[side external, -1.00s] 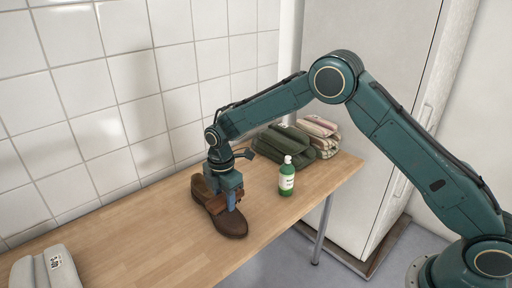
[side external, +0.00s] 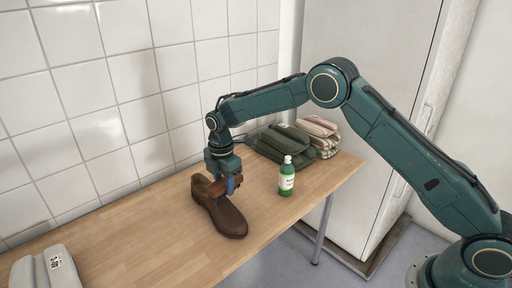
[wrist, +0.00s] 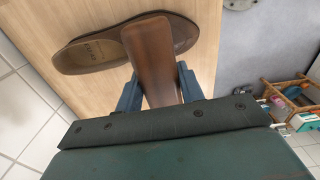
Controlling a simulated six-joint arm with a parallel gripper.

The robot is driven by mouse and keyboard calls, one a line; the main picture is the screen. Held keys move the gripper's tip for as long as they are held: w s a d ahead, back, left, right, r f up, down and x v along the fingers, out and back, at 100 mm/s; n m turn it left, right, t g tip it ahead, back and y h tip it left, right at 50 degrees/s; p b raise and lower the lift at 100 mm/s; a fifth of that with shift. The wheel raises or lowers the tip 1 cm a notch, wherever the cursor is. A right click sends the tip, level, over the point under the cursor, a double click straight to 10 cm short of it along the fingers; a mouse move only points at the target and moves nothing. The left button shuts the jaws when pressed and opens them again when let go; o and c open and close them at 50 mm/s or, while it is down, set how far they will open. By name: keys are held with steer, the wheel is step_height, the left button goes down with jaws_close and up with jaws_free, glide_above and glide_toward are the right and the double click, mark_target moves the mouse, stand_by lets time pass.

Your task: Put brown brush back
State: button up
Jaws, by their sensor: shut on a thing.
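My gripper (side external: 226,185) is shut on the brown brush (side external: 217,188), holding it above the brown shoe (side external: 228,217). In the wrist view the brush (wrist: 153,55) sits between the two blue fingers of my gripper (wrist: 158,88), its smooth wooden back facing the camera. The shoe (wrist: 90,52) lies on the table beyond it, partly covered by the brush. In the side view the gripper hides part of the brush, and its bristles do not show clearly.
A green bottle (side external: 286,180) stands on the wooden table (side external: 150,240) right of the shoe. Folded green cloth (side external: 283,143) and striped cloth (side external: 320,135) lie behind it. A grey object (side external: 48,270) is at the front left. Tiled wall runs behind; the table's left middle is clear.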

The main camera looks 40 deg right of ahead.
steer(key=w+d+r, duration=0.3)
steer(key=w+d, duration=0.2)
steer(key=d, duration=0.2)
step_height(320, 180, up, 4)
glide_above(247, 190)
steer(key=shift+a+f+m, duration=0.15)
steer(key=shift+m, duration=0.15)
steer(key=shift+f, duration=0.1)
step_height(247, 190, down, 20)
steer(key=shift+r, duration=0.1)
stand_by(0.6)
steer(key=o, duration=0.9)
